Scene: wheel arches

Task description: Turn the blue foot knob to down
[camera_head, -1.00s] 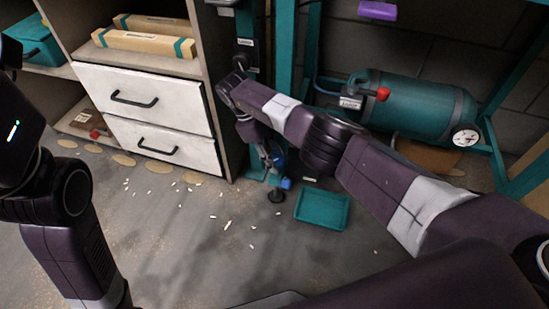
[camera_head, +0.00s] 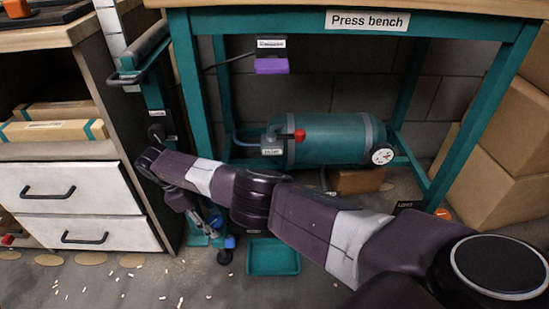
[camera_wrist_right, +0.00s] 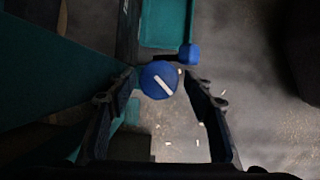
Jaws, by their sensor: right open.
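The round blue foot knob (camera_wrist_right: 158,80) with a slanted white line on its face shows in the right wrist view, between the fingertips. A smaller blue part (camera_wrist_right: 190,53) is just beyond it; in the head view a blue part (camera_head: 230,242) shows low by the teal stand (camera_head: 156,95). My right gripper (camera_wrist_right: 162,86) is open, with one finger on each side of the knob. I cannot tell whether the fingers touch it. In the head view my right gripper (camera_head: 207,222) reaches down at the stand's foot, partly hidden. My left gripper is not in view.
A teal tray (camera_head: 273,257) lies on the floor right of the foot. A white drawer cabinet (camera_head: 70,192) stands close on the left. The Press bench (camera_head: 368,20) with a teal tank (camera_head: 335,138) is behind my right arm. White bits litter the floor.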

